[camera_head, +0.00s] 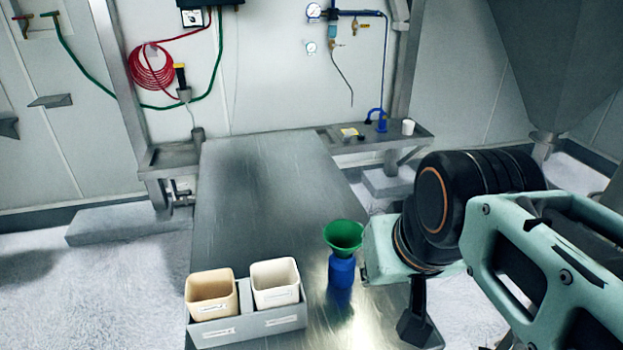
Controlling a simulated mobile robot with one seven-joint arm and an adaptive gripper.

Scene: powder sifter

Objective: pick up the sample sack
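I cannot make out a sample sack in the head view. A blue bottle (341,272) stands upright on the metal table (262,190) with a green funnel (343,235) in its top. My gripper (416,325) is at the lower right, to the right of the bottle and by the table's right edge. Only one dark finger shows below the pale green arm; the rest is hidden, so I cannot tell whether it is open or shut, or whether it holds anything.
A grey holder (249,323) with a tan bin (212,296) and a white bin (275,283) sits at the table's near edge. The table's middle and far part are clear. A side shelf (405,136) with a white cup (408,127) is at the back right.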

